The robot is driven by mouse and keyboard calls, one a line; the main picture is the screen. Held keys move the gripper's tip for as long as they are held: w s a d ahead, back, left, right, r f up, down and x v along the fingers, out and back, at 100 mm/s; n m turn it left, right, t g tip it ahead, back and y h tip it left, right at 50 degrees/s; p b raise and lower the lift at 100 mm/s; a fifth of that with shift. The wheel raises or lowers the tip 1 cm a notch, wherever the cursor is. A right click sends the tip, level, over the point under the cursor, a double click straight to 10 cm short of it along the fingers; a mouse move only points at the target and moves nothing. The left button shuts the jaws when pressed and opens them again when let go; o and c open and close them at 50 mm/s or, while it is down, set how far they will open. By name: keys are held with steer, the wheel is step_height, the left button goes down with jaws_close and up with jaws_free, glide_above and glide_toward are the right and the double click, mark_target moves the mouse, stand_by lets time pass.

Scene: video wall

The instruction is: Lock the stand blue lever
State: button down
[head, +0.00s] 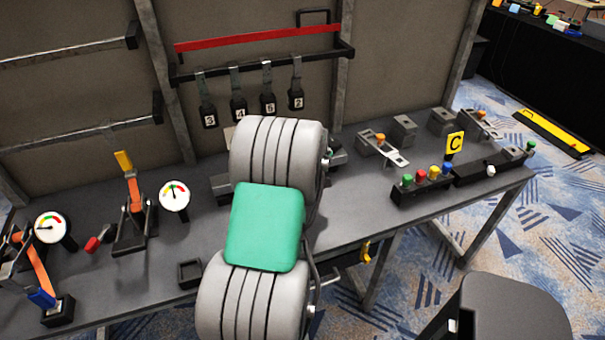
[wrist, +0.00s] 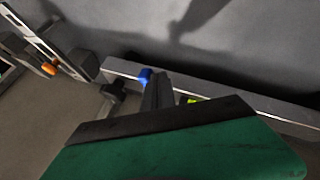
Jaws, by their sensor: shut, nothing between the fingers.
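In the wrist view, my gripper (wrist: 158,82) shows as dark fingers held together beyond its green body, with nothing seen between them. A small blue knob (wrist: 145,76) sits just left of the fingertips; I cannot tell whether they touch. In the head view, my grey and green arm reaches over the bench and hides the gripper and what lies behind it. A blue-ended lever (head: 41,298) with an orange arm stands at the bench's left front, well left of my arm. I cannot tell whether the two blue parts are the same thing.
Numbered black tags (head: 268,104) hang behind my arm. A dark chair (head: 512,310) stands front right.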

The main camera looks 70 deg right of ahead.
steer(key=shift+s+d+n+t, duration=0.3)
steer(key=shift+s+d+n, duration=0.05)
steer(key=shift+n, duration=0.25)
steer(key=shift+w+d+b, duration=0.1)
steer(key=shift+w+b, duration=0.35)
steer(key=shift+w, duration=0.3)
steer(key=a+f+v, duration=0.1)
steer(key=v, duration=1.1)
steer(key=shift+s+a+f+b, duration=0.2)
steer(key=shift+s+a+b, duration=0.2)
steer(key=shift+a, duration=0.05)
